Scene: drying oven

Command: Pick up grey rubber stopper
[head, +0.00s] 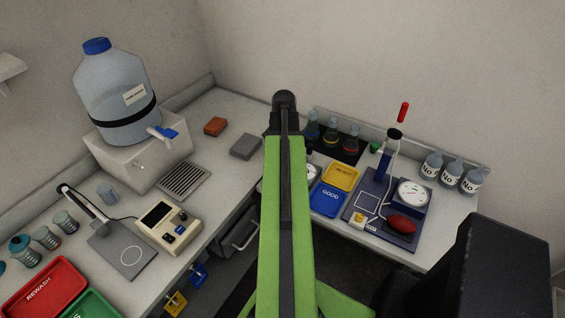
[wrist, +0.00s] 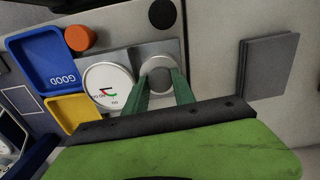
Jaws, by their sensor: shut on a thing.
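In the wrist view, my gripper (wrist: 161,80) has its two green fingers closed on the sides of a round grey piece, which looks like the grey rubber stopper (wrist: 158,71). In the head view my green arm hides the stopper and the fingertips.
A blue GOOD tray (wrist: 42,62) and a yellow tray (wrist: 75,112) are left of the gauge. An orange stopper (wrist: 80,38) and a black round piece (wrist: 163,13) are close by. A grey slab (wrist: 268,66) lies to the right. Flasks (head: 331,132) stand at the back.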

